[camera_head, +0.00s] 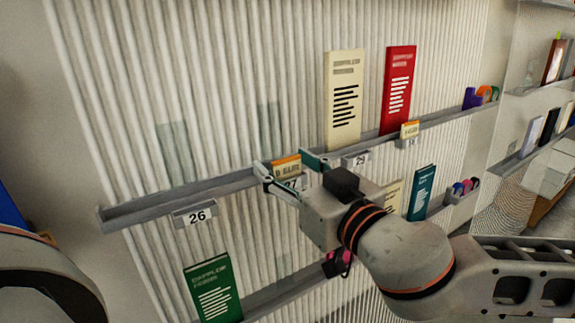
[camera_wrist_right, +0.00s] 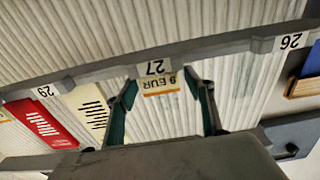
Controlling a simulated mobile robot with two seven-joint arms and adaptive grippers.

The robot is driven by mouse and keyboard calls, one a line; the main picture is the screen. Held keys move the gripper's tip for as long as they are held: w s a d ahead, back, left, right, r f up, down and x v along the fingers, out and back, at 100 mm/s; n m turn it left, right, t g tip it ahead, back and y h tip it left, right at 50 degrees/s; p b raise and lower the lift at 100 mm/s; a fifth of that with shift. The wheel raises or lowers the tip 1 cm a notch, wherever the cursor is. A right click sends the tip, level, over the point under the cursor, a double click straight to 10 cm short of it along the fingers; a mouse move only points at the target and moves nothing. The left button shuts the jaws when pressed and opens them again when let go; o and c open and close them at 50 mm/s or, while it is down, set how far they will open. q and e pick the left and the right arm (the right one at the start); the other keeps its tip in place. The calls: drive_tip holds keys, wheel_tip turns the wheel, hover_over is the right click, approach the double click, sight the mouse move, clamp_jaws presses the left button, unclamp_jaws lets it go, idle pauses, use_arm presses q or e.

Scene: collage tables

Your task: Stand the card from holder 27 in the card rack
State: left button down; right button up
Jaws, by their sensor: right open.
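The card, white with an orange edge and "9 EUR" on it (camera_head: 287,167), sits at the holder labelled 27 on the upper rail. In the wrist view the card (camera_wrist_right: 160,85) shows upside down beside the 27 label (camera_wrist_right: 155,67). My right gripper (camera_head: 287,164) is open, with one finger on each side of the card. The wrist view shows the same gripper (camera_wrist_right: 163,92) with gaps between the fingers and the card's sides. My left gripper is out of view. I cannot clearly identify the card rack.
Cream (camera_head: 344,100) and red (camera_head: 398,90) leaflets stand right of holder 27. Label 26 (camera_head: 195,216) is to its left, with a green leaflet (camera_head: 213,288) below. A teal leaflet (camera_head: 420,193) stands right. A blue thing with a wooden piece (camera_wrist_right: 303,86) is at the wrist view's right.

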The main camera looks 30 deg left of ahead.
drive_tip(key=shift+r, duration=0.1)
drive_tip(key=b+v, duration=0.1)
drive_tip(key=v, duration=0.6)
drive_tip(key=shift+d, duration=0.45)
drive_tip(key=shift+w+f, duration=0.1)
drive_tip(key=shift+f, duration=0.1)
